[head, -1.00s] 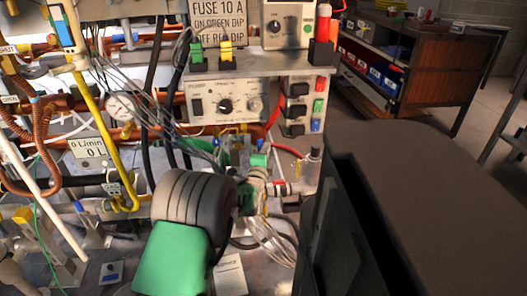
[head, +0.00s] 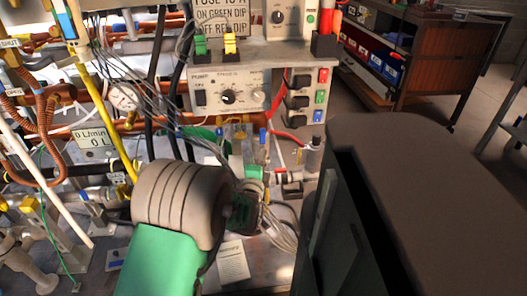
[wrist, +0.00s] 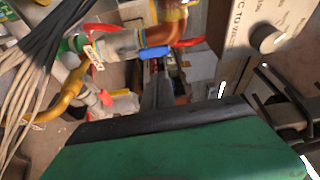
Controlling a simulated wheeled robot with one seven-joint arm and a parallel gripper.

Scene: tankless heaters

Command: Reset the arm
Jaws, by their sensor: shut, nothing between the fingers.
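My arm, with a ribbed grey joint and a green link, reaches forward over the bench in the lower middle of the head view. Its far end is among cables and brass fittings, and my fingers cannot be made out there. In the wrist view my gripper (wrist: 158,78) shows as narrow grey fingers beyond a dark edge and a green body; they look together with nothing held. Copper pipe (wrist: 165,28) and a blue-handled fitting (wrist: 154,51) lie close past the fingers. I cannot tell whether anything touches them.
A control box (head: 229,92) with knobs stands just behind my arm. A pressure gauge (head: 124,97), a flow display (head: 94,138) and many pipes crowd the left. Loose cables hang near my arm's end. A brown cabinet (head: 431,64) stands at the back right, with open floor before it.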

